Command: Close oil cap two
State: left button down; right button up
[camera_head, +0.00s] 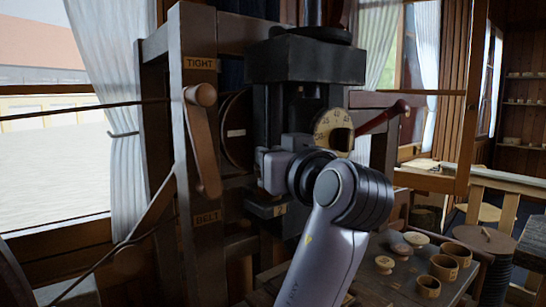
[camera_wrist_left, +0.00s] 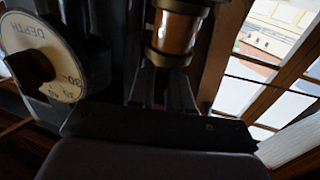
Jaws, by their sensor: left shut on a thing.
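My left gripper (camera_head: 268,165) reaches into the dark machine head, left of the round dial. In the left wrist view my left gripper (camera_wrist_left: 168,85) has its two dark fingers close together at a brass-rimmed, amber-brown cylinder (camera_wrist_left: 176,32), which looks like the oil cup with its cap. It is shut on the brass end of this cylinder. I cannot tell from here whether the cap is seated. In the head view the cup is hidden behind my gripper and wrist. A small plate marked 2 (camera_head: 281,210) shows just below the gripper. My right gripper is not in view.
The pale dial (camera_head: 322,124), marked DEPTH in the wrist view (camera_wrist_left: 58,45), and a red-knobbed lever (camera_head: 385,117) are close to my wrist. A wooden crank (camera_head: 203,140) stands left, between TIGHT and BELT labels. Small turned pieces (camera_head: 430,285) stand on the bench at lower right.

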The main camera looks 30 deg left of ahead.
pick_arm(q)
jog(key=c, duration=1.1)
grip_release()
